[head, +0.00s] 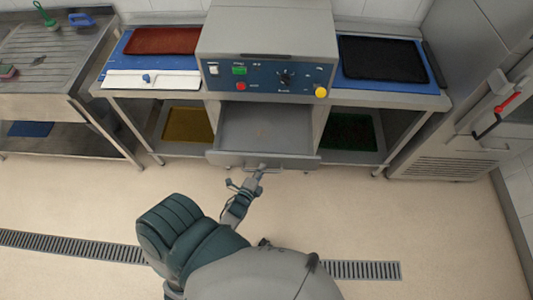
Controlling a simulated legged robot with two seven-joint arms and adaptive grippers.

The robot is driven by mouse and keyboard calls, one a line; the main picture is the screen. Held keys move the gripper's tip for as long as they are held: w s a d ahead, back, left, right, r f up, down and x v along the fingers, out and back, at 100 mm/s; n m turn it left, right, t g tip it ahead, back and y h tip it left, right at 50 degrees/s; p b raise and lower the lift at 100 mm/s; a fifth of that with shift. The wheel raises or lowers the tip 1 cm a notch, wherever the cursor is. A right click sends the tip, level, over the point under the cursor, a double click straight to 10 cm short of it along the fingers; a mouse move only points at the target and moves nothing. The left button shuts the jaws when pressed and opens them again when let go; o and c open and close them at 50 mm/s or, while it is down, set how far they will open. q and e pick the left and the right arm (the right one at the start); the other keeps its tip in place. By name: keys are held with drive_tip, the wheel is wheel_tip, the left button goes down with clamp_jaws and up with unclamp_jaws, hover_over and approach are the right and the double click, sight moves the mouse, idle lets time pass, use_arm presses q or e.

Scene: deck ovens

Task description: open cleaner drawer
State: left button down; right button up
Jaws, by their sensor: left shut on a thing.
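The cleaner is a grey machine (268,35) with a blue control panel, standing in the middle of a steel table. Its drawer (265,130) is pulled out below the panel, and its empty grey inside shows. My left gripper (262,168) is at the handle on the drawer's front and is shut on it. The fingers are small in the picture, and the handle is partly covered by them. My right gripper is not in view.
A red tray (162,41) and a black tray (382,60) lie on the table on either side of the machine. A yellow tray (188,125) and a green tray (348,132) sit on the lower shelf. The floor in front is clear, with a drain grate (70,245).

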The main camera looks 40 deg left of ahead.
use_arm(q)
drive_tip(key=s+d, duration=0.1)
drive_tip(key=s, duration=0.1)
drive_tip(key=s+d+p, duration=0.1)
drive_tip(key=shift+s+d, duration=0.3)
drive_tip(key=shift+s, duration=0.05)
drive_tip(key=c, duration=1.2)
unclamp_jaws()
drive_tip(key=shift+r, duration=0.1)
drive_tip(key=shift+a, duration=0.35)
drive_tip(key=v, duration=1.2)
drive_tip(key=shift+f, duration=0.2)
